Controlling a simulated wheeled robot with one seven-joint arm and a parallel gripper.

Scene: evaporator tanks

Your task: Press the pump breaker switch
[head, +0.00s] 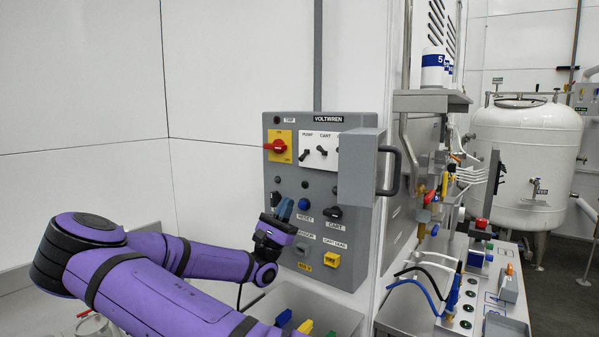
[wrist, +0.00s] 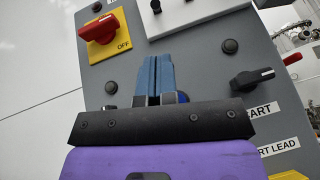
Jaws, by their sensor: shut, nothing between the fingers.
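The pump breaker switch (head: 304,155) is a small black toggle under the PUMP label, on the left of a white plate (head: 325,137) on the grey VOLTWREN panel. A similar CART toggle (head: 322,149) sits to its right. In the wrist view the pump switch (wrist: 155,6) is cut by the top edge, above my fingers. My gripper (head: 285,207) is shut and empty in front of the panel, below and left of the pump switch. Its blue fingertips (wrist: 155,62) also show in the wrist view, pointing up below the white plate. I cannot tell whether they touch the panel.
A red rotary handle (head: 275,146) on a yellow plate is left of the white plate. A blue RESET button (head: 304,204) and a black CART knob (head: 333,212) are lower. A grey box with a dark handle (head: 390,170) juts out at the panel's right.

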